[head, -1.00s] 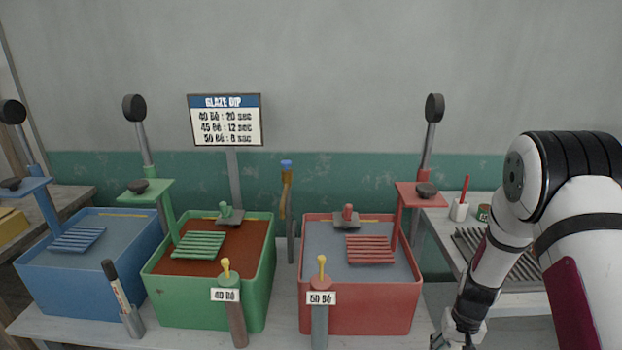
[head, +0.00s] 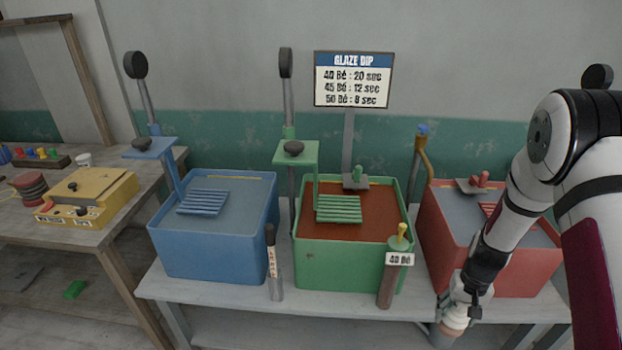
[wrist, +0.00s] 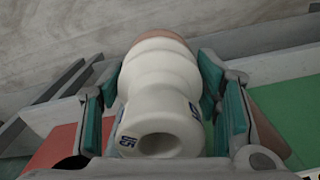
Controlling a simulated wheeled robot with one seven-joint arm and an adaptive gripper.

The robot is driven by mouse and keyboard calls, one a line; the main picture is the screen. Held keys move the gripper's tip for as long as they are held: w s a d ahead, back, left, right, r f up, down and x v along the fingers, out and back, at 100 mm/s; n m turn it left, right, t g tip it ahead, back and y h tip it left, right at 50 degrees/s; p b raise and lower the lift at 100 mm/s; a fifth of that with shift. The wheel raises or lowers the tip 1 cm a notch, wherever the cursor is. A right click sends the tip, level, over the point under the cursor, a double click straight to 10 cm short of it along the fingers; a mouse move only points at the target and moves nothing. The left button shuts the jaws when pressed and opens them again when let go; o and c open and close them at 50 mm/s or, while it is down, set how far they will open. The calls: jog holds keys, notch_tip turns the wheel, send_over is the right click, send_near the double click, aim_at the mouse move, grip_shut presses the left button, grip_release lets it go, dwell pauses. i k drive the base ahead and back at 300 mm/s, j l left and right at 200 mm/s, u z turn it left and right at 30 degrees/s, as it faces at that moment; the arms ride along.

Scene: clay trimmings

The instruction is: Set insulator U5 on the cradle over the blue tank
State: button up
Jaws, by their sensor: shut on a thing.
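Insulator U5 (wrist: 160,95) is a white ribbed, hollow piece with a brownish far end and blue U5 marks. My gripper (wrist: 165,105) is shut on it, with teal pads on both sides. In the head view my gripper (head: 462,308) is low at the right, in front of the red tank, and the insulator (head: 445,335) shows partly below it at the frame's bottom. The blue tank (head: 213,252) stands at the left of the bench, with a slatted blue cradle (head: 203,202) over its grey liquid. The cradle looks empty.
The green tank (head: 345,262) stands between the blue tank and the red tank (head: 510,262). A marker in a holder (head: 273,275) and a 40 Bé post (head: 388,285) stand in front. Tall levers (head: 143,95) rise behind. A yellow box (head: 88,195) is on the left table.

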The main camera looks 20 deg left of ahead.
aim_at(203, 200)
jog(key=k+j, duration=0.1)
jog(key=j, duration=0.6)
jog(key=k+j, duration=0.1)
jog(key=j, duration=0.65)
jog(key=k+j, duration=0.1)
jog(key=j, duration=0.6)
